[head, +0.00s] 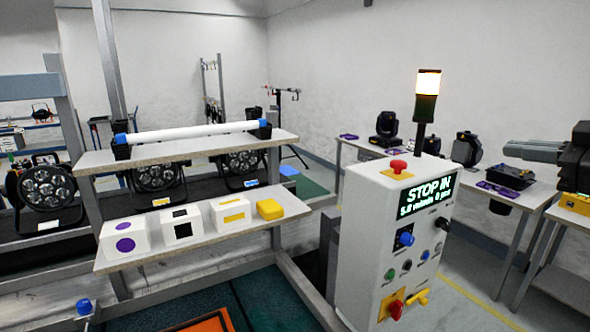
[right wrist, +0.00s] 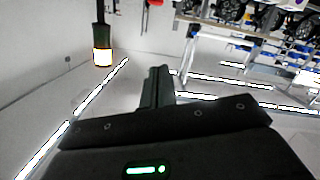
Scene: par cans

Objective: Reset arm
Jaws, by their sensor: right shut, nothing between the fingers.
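My right gripper (head: 532,151) comes in from the right edge in the head view, raised above the right-hand table. Its grey fingers are together and point left, with nothing between them. In the right wrist view the shut fingers (right wrist: 157,88) point into open room, touching nothing. My left gripper does not show in either view. A white control box (head: 372,238) stands right of centre, with a lit screen reading "STOP IN", a red button on top, several knobs and a yellow lever. The right gripper is to the right of this box, apart from it.
A signal tower (head: 427,95) rises behind the box, its top lit. At left, a shelf (head: 160,260) holds white boxes with coloured marks and a yellow block (head: 270,209). A white tube (head: 190,132) lies above par cans (head: 48,187). A table (head: 525,197) stands below the right gripper.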

